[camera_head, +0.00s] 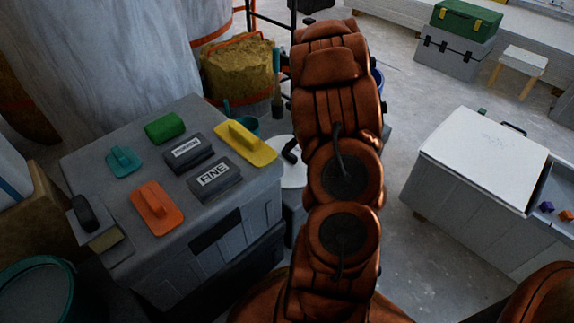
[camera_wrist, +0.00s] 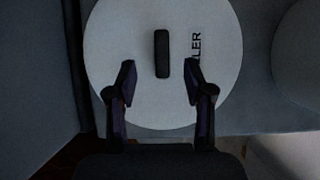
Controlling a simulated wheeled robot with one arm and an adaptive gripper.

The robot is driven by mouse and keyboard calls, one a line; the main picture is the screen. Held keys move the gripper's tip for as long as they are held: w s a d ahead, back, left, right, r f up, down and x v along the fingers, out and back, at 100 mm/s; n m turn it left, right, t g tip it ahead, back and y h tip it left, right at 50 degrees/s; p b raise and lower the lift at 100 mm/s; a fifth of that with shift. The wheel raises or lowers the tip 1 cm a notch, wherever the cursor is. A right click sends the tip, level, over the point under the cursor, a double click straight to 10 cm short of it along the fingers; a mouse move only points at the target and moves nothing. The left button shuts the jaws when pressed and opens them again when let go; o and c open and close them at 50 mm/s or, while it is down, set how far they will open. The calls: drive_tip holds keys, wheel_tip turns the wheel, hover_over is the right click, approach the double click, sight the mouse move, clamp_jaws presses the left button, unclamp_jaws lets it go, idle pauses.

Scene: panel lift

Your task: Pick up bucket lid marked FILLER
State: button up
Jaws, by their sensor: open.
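The bucket lid marked FILLER is a round white disc (camera_wrist: 145,100) with a black bar handle (camera_wrist: 162,54) standing at its middle. In the wrist view only the letters "LER" show, as a finger covers the rest. My gripper (camera_wrist: 160,75) is open over the lid, its two fingers on either side of the handle's lower part in the picture and apart from it. In the head view a white round lid (camera_head: 290,166) with a dark handle (camera_head: 291,152) shows partly, behind my arm. My gripper is hidden there by the arm.
A grey toolbox (camera_head: 150,215) left of the lid carries sanding blocks, a yellow float (camera_head: 245,143) and an orange float (camera_head: 158,206). Another round pale surface (camera_wrist: 298,55) lies at right in the wrist view. A white-topped box (camera_head: 485,155) stands right, with open floor between.

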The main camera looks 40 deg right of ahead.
sight(290, 153)
drive_tip(key=shift+s+b+x, duration=0.2)
drive_tip(key=shift+b+x, duration=0.4)
drive_tip(key=shift+x, duration=0.8)
drive_tip(key=f, duration=0.1)
drive_tip(key=b, duration=0.1)
drive_tip(key=f, duration=0.1)
drive_tip(key=shift+w+d+f+b, duration=0.2)
drive_tip(key=shift+w+f+b, duration=0.05)
drive_tip(key=shift+f+b, duration=0.1)
drive_tip(key=shift+b+x, duration=0.4)
drive_tip(key=shift+x, duration=0.75)
drive_tip(key=shift+w+a, duration=0.1)
clamp_jaws()
